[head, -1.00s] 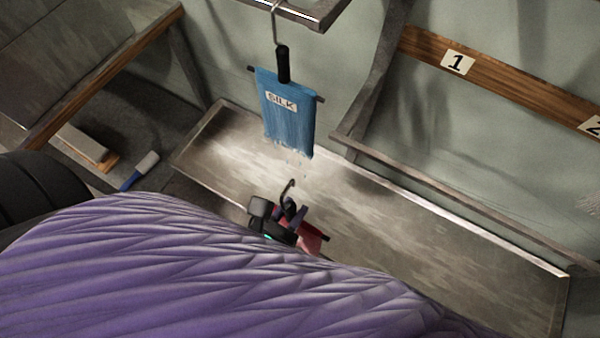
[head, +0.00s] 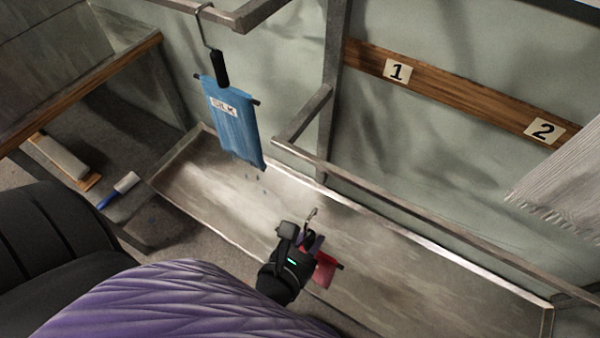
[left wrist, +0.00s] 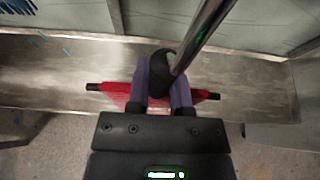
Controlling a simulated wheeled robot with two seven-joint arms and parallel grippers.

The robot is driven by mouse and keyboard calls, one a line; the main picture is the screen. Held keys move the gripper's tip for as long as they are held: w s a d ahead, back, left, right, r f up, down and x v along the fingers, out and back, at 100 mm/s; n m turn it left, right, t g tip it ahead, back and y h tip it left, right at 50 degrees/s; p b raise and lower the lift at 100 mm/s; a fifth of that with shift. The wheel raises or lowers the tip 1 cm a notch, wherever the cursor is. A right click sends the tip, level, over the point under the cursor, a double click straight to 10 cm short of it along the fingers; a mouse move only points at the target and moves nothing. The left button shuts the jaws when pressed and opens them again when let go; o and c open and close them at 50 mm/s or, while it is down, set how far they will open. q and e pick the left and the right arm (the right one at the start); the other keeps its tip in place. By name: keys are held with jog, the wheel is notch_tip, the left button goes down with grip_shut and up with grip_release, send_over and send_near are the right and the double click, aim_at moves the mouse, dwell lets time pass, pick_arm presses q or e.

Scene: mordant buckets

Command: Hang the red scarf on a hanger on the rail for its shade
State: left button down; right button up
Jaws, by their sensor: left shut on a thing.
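My left gripper (head: 311,243) is shut on the dark grip of a hanger, whose metal hook (head: 311,214) points up. The red scarf (head: 326,270) hangs on this hanger, mostly hidden behind the gripper in the head view. In the left wrist view, the purple fingers (left wrist: 161,88) close on the black grip (left wrist: 161,68), and the red scarf (left wrist: 125,97) shows on a bar with black ends. The rail (head: 265,10) is at the top, with a blue scarf labelled SILK (head: 233,120) hanging from it. My right gripper is out of view.
A long metal tray (head: 190,190) lies below. A wooden board carries the tags 1 (head: 397,71) and 2 (head: 544,131). A grey-white cloth (head: 560,180) hangs at the right. A brush (head: 120,190) and a block (head: 60,158) lie at the left.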

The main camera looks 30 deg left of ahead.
pick_arm(q)
jog(key=r+x, duration=0.2)
jog(key=x, duration=0.9)
jog(key=shift+w, duration=0.35)
jog(key=shift+c, duration=2.2)
grip_release()
jog(key=shift+s, duration=0.1)
